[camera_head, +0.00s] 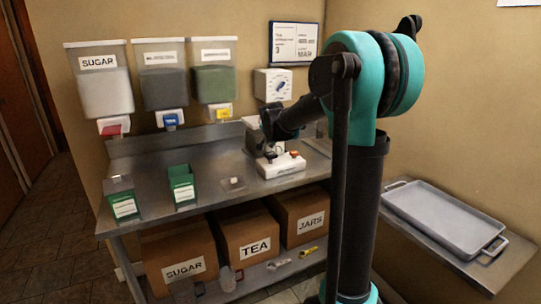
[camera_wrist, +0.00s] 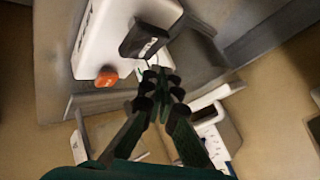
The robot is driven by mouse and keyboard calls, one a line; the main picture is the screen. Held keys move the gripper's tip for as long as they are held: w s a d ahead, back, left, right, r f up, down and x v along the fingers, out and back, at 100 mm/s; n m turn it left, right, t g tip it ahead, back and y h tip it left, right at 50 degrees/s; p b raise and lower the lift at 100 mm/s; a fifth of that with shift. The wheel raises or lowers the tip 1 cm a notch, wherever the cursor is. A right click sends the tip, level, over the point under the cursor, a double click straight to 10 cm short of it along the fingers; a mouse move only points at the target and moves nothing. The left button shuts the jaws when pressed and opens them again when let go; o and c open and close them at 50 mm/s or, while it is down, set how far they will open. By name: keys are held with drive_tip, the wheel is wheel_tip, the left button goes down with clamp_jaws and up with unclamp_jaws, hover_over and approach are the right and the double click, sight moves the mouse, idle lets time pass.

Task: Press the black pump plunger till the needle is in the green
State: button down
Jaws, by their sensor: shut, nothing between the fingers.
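A white device (camera_head: 283,166) with a small red-orange knob (camera_head: 295,154) stands on the steel bench at its right part. In the wrist view the white body (camera_wrist: 105,35) fills the upper left, with the orange knob (camera_wrist: 107,77) at its edge. A black block (camera_wrist: 145,40), which may be the pump plunger, lies just beyond my fingertips. My gripper (camera_wrist: 157,76) is shut and empty, its fingertips close to that block; I cannot tell if they touch. In the head view my gripper (camera_head: 269,150) is over the device, partly hiding it. No needle or green zone is readable.
Green boxes (camera_head: 182,185) and a small clear item (camera_head: 234,184) stand on the bench (camera_head: 145,170) to the left. Dispensers (camera_head: 103,85) and a white dial box (camera_head: 273,84) hang on the wall. Cardboard boxes (camera_head: 250,240) sit below. A grey tray (camera_head: 445,215) lies at the right.

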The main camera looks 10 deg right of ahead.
sight(271, 155)
drive_tip(key=shift+r, duration=1.95)
drive_tip(key=shift+r, duration=0.1)
idle(0.6)
wheel_tip(271, 155, up, 4)
drive_tip(key=shift+f, duration=0.2)
drive_tip(key=shift+f, duration=0.15)
drive_tip(key=shift+f, duration=4.25)
drive_tip(key=shift+f, duration=0.4)
